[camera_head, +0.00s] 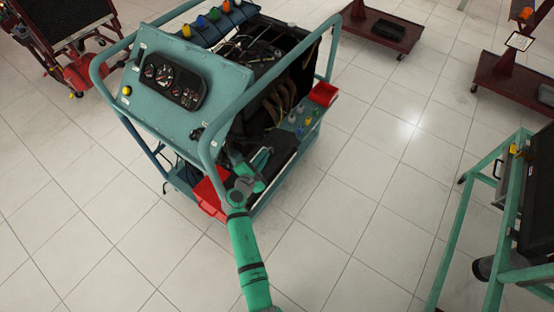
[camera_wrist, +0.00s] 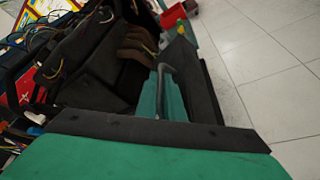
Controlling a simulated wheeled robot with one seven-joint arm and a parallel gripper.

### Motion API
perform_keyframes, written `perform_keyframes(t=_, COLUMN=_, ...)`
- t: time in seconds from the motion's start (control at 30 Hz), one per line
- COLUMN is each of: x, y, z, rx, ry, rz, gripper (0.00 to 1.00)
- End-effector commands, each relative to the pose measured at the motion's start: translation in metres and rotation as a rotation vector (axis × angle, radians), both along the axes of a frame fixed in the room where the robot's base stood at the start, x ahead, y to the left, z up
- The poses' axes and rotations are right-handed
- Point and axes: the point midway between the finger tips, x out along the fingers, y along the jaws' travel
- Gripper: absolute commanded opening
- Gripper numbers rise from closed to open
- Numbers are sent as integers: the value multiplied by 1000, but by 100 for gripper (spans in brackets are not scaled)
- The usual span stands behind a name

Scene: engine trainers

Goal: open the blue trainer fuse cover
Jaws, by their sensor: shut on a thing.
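The blue trainer (camera_head: 165,115) is a teal tube-framed cart with a gauge panel and an engine. My gripper (camera_head: 262,160) is at the cart's near right side, low beside the engine and above the red tray. In the wrist view my gripper (camera_wrist: 172,92) is closed around a thin grey bent bar (camera_wrist: 168,75). Dark flat parts lie close on its right. I cannot clearly pick out the fuse cover, and I cannot tell whether the bar belongs to it. My arm hides part of this side of the cart.
A red tray (camera_head: 209,195) sits low at the cart's front, and a red bin (camera_head: 323,94) at its far right corner. The cart's top rail (camera_head: 270,80) runs near my arm. Another teal frame (camera_head: 480,190) stands at right. Tiled floor between is clear.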

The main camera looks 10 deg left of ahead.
Motion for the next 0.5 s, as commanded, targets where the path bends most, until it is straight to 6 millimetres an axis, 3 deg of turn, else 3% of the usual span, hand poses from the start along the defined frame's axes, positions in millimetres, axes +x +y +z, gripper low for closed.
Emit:
perform_keyframes(t=0.37, x=4, y=8, z=3, rx=1, ry=1, rz=0, gripper=0)
perform_keyframes(t=0.43, x=4, y=8, z=3, rx=1, ry=1, rz=0, gripper=15)
perform_keyframes(t=0.5, x=4, y=8, z=4, rx=1, ry=0, rz=0, gripper=15)
